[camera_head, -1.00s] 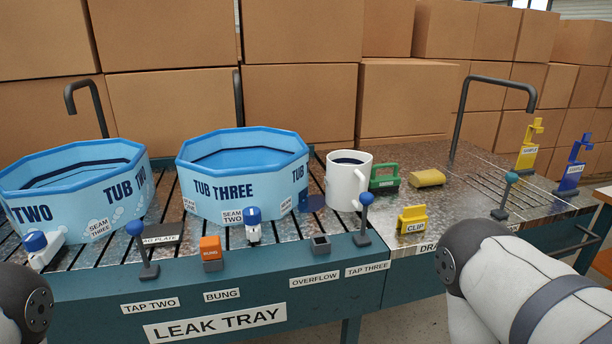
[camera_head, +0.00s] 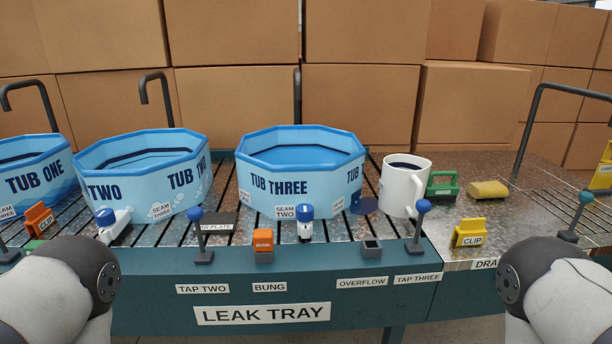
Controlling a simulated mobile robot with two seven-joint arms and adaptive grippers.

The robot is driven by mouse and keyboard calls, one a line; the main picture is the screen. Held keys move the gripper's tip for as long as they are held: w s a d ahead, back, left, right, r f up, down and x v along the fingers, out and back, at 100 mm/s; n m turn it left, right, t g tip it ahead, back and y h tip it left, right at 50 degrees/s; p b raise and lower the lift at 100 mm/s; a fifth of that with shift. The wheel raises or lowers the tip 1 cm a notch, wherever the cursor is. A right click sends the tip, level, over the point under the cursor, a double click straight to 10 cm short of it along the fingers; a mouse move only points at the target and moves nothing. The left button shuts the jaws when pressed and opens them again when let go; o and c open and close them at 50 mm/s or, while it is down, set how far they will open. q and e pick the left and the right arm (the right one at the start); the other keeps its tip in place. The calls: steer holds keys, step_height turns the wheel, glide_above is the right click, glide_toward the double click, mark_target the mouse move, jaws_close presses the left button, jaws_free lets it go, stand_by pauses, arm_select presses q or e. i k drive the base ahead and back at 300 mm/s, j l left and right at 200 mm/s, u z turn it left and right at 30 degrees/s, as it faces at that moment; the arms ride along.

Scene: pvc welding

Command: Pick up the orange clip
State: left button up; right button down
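The orange clip (camera_head: 40,220) stands at the far left of the leak tray, in front of tub one (camera_head: 34,176) and left of tub two. It carries a white label reading CLIP. My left arm shows at the lower left, just right of and below the clip, and my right arm shows at the lower right. Both grippers are outside the picture, so their fingers cannot be seen. A yellow clip (camera_head: 469,233), also labelled CLIP, stands at the right on the metal top.
Tub two (camera_head: 143,180) and tub three (camera_head: 300,175) stand on the slatted tray. Blue-knobbed taps (camera_head: 200,240) rise along the front edge. An orange bung (camera_head: 263,244), a white mug (camera_head: 403,188) and a green-handled tool (camera_head: 442,186) are also there. Stacked cartons (camera_head: 240,110) block the back.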

mark_target(40, 219)
steer(key=u, duration=1.55)
steer(key=i+j+z, duration=0.2)
steer(key=j, duration=0.15)
steer(key=i+j+z, duration=0.15)
steer(key=j, duration=0.25)
steer(key=i+j+z, duration=0.2)
steer(key=j, duration=0.2)
steer(key=i+j+z, duration=0.15)
steer(key=j, duration=0.25)
steer(key=j+z, duration=0.2)
steer(key=j, duration=0.2)
steer(key=i+j+z, duration=0.15)
steer(key=j, duration=0.3)
